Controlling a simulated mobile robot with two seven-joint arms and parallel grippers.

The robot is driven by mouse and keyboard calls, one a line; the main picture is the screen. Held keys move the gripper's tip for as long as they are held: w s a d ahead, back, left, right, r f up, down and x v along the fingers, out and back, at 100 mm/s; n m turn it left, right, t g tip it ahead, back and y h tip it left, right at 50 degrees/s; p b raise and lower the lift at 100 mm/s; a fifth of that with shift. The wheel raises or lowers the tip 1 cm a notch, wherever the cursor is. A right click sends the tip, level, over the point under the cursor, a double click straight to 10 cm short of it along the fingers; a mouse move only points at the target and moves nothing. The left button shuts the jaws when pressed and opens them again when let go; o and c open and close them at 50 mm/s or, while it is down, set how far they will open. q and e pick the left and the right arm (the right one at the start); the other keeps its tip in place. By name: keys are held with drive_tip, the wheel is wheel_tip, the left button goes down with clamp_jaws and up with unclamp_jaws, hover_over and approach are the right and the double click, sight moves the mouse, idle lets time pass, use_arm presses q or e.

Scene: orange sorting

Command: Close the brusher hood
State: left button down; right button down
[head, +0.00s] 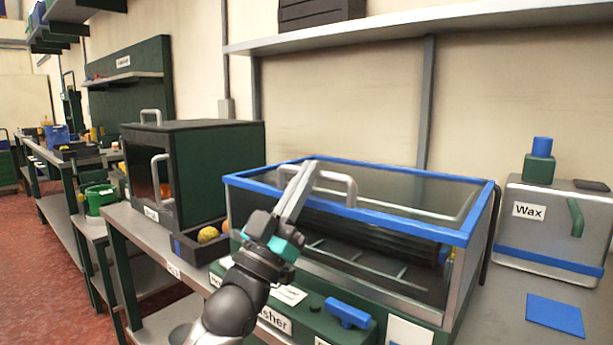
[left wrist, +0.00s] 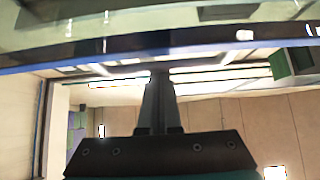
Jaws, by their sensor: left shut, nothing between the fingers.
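The brusher (head: 310,320) stands on the bench, its label partly hidden by my left arm. Its clear hood has a blue rim (head: 420,229) and a pale bar handle (head: 352,190) at the front left. The rim looks about level over the dark roller and bars inside. My left gripper (head: 309,168) is shut and empty, its fingers pointing up in front of the hood's front rim, beside the handle. In the left wrist view the closed fingers (left wrist: 158,80) end close to a blue-edged pane (left wrist: 120,52); I cannot tell whether they touch it.
A dark green box (head: 220,150) with handles stands left of the brusher, with a small tray (head: 190,246) of fruit in front. A wax box (head: 550,225) and a blue pad (head: 555,316) are on the right. A blue lever (head: 347,314) is on the brusher's front. A shelf (head: 430,25) runs above.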

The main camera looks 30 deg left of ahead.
use_arm(q)
drive_tip(key=shift+f, duration=0.5)
use_arm(e)
drive_tip(key=shift+r, duration=0.45)
